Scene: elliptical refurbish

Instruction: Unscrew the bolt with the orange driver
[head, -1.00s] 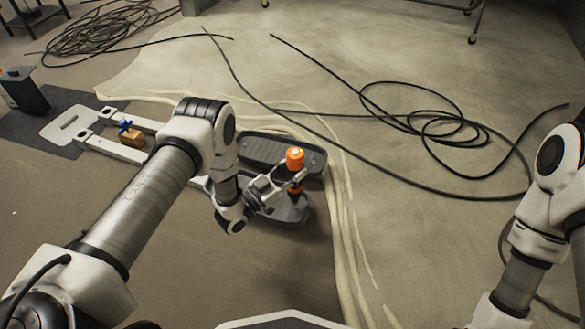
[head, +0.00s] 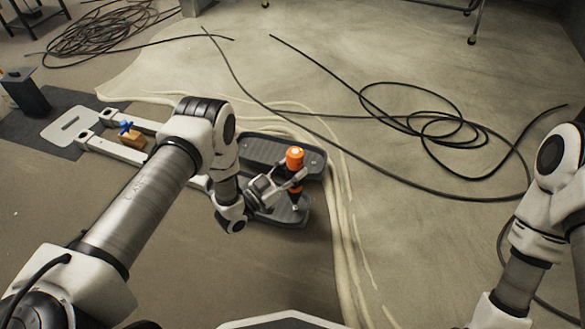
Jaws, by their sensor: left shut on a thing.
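The orange driver (head: 295,158) stands upright over the near grey foot pedal (head: 290,214) of the elliptical machine. My left gripper (head: 294,180) is shut around the driver's body, below its orange top. The driver's lower end reaches down to the pedal. The bolt is hidden under the driver, so I cannot tell whether the tip sits on it. My right arm shows at the right edge, but its gripper is out of view.
The far pedal (head: 262,150) lies just behind the driver. White rails (head: 115,150) run left, with an orange block and a blue knob (head: 126,127) between them. Black cables (head: 440,130) lie coiled on the floor at the right. Floor at the front is clear.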

